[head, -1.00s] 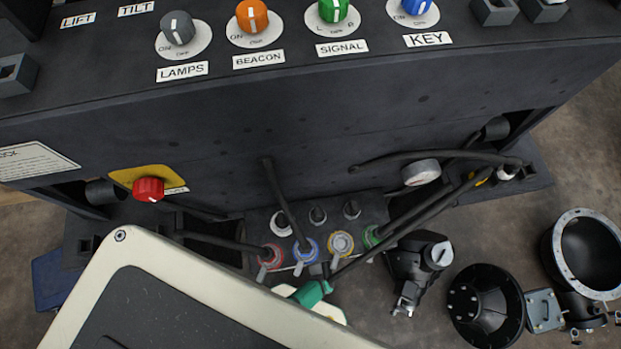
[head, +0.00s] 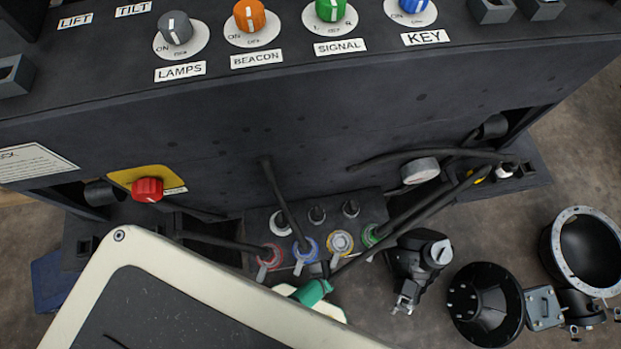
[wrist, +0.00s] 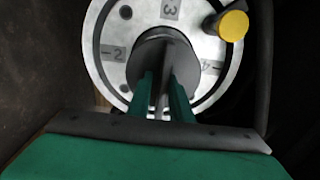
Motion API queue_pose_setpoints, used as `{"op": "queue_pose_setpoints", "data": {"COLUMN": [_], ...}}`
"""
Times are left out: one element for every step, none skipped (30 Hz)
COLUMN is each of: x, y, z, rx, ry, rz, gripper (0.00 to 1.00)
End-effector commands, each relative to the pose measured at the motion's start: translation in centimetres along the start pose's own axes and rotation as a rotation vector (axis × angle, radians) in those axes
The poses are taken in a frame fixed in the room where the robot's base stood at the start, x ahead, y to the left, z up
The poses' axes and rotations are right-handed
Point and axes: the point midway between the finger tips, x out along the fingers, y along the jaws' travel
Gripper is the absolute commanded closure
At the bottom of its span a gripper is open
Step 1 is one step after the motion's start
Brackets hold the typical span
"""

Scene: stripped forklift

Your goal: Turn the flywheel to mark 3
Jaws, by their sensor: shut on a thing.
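The flywheel (wrist: 108,72) is a pale metal disc in the wrist view, with a dark round hub (wrist: 160,50) at its middle. Mark 3 (wrist: 171,10) is at the top of the disc, mark 2 (wrist: 114,53) at the left and mark 4 (wrist: 211,68) at the right. A yellow knob (wrist: 233,25) is at the upper right rim. My gripper (wrist: 163,92) has green fingers shut on a thin grey fin at the hub. The lower part of the disc is hidden behind my gripper. I cannot make out the flywheel in the head view.
A dark panel carries several switches, including the key switch (head: 410,12), and a red knob (head: 147,189). Black hoses and coloured fittings (head: 307,249) lie below it. Loose black parts (head: 484,302) sit on the floor at the right. A dark hose (wrist: 263,70) runs right of the flywheel.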

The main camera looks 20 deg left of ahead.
Motion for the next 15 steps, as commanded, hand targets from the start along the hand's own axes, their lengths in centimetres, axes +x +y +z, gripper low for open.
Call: {"op": "queue_pose_setpoints", "data": {"x": [1.28, 1.28, 1.28, 1.29, 1.29, 1.29, 1.29, 1.29, 1.28, 1.24, 1.17, 1.01, 0.83, 0.62, 0.3], "y": [-0.89, -0.89, -0.89, -0.89, -0.89, -0.89, -0.89, -0.89, -0.89, -0.89, -0.89, -0.89, -0.89, -0.9, -0.93], "z": [-0.41, -0.41, -0.41, -0.41, -0.41, -0.4, -0.4, -0.4, -0.4, -0.4, -0.4, -0.4, -0.41, -0.4, -0.39], "rx": [-0.022, -0.022, -0.022, -0.022, -0.022, -0.022, -0.022, -0.022, -0.022, -0.022, -0.022, -0.022, -0.023, -0.023, -0.023], "ry": [-0.023, -0.023, -0.023, -0.024, -0.024, -0.024, -0.024, -0.024, -0.024, -0.024, -0.024, -0.024, -0.024, -0.024, -0.025], "rz": [-0.013, -0.013, -0.013, -0.013, -0.012, -0.012, -0.012, -0.012, -0.012, -0.012, -0.013, -0.013, -0.013, -0.013, -0.014], "gripper": [1.0, 1.0, 1.0, 1.0, 0.74, 0.64, 0.63, 0.63, 0.63, 0.63, 0.63, 0.63, 0.63, 0.62, 0.61]}}
